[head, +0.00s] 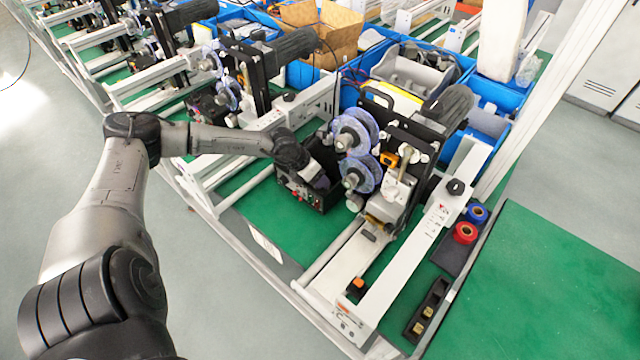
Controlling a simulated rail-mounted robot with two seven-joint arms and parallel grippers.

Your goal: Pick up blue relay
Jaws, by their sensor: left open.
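My left arm comes in from the left, and its gripper (319,183) is over the black control box (303,192) with red knobs, left of the purple-rimmed reels. The gripper is open; its fingertips are small and dark against the box. I cannot make out a blue relay for certain; one near the fingers would be hidden or too small to tell. A round blue part (477,213) sits beside a round red part (465,233) on a dark plate at the right, well apart from the gripper. My right gripper is not in view.
The coder machine (400,170) with its reels (358,172) stands just right of my gripper. White rails (410,260) cross the green bench. Blue bins (500,95) and a cardboard box (325,30) are behind. The green surface (550,290) at the right is clear.

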